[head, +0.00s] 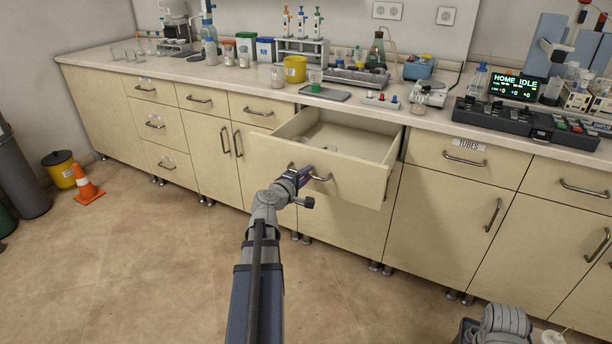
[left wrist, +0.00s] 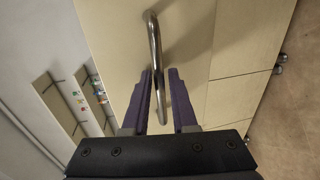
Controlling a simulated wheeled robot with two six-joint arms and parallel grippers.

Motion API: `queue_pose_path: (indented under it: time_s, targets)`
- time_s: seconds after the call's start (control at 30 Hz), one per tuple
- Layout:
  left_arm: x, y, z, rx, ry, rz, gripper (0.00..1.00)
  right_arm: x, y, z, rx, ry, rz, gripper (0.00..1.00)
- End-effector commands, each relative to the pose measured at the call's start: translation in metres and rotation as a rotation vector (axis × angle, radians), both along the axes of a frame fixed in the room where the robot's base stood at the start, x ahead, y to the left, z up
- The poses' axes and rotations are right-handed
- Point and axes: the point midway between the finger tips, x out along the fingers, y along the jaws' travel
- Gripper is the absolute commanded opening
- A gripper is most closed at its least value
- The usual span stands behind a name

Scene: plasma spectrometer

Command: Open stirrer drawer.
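The stirrer drawer (head: 347,177) stands pulled out from the cabinet under the bench, with its inside visible from above. I see a small round clear item inside it. Its metal bar handle (head: 319,178) is on the front panel and also shows in the left wrist view (left wrist: 154,45). My left gripper (head: 302,176) is at the left part of this handle. In the left wrist view the bar runs between its two purple fingers (left wrist: 161,85), with narrow gaps showing beside the bar, so the fingers look open around it. My right gripper does not clearly show.
The bench above holds a yellow container (head: 295,69), a grey tray (head: 325,93), racks and a display reading HOME IDLE (head: 515,86). A drawer labelled TUBES (head: 465,160) is shut to the right. An orange cone (head: 87,184) stands at the left; the floor in front is clear.

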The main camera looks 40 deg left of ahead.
Motion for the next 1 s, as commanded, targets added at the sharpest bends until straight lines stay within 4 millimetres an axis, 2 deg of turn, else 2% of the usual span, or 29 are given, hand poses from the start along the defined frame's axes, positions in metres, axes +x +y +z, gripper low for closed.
queue_pose_path:
  time_s: [0.37,0.57,0.8,1.0]
  targets:
    - [-0.006,-0.002,0.002,0.000,0.000,0.001,0.26,0.000,0.000,0.002,0.000,0.000,0.000,0.50]
    - [-0.030,-0.009,0.007,-0.001,0.000,0.001,0.26,0.000,0.000,0.007,0.001,0.000,0.000,0.50]
    - [-0.067,-0.017,0.015,-0.001,0.000,0.003,0.26,0.000,0.000,0.014,0.002,0.001,-0.001,0.50]
    - [-0.075,-0.018,0.015,0.000,0.000,0.000,0.26,0.000,0.001,0.015,0.003,0.001,-0.001,0.50]
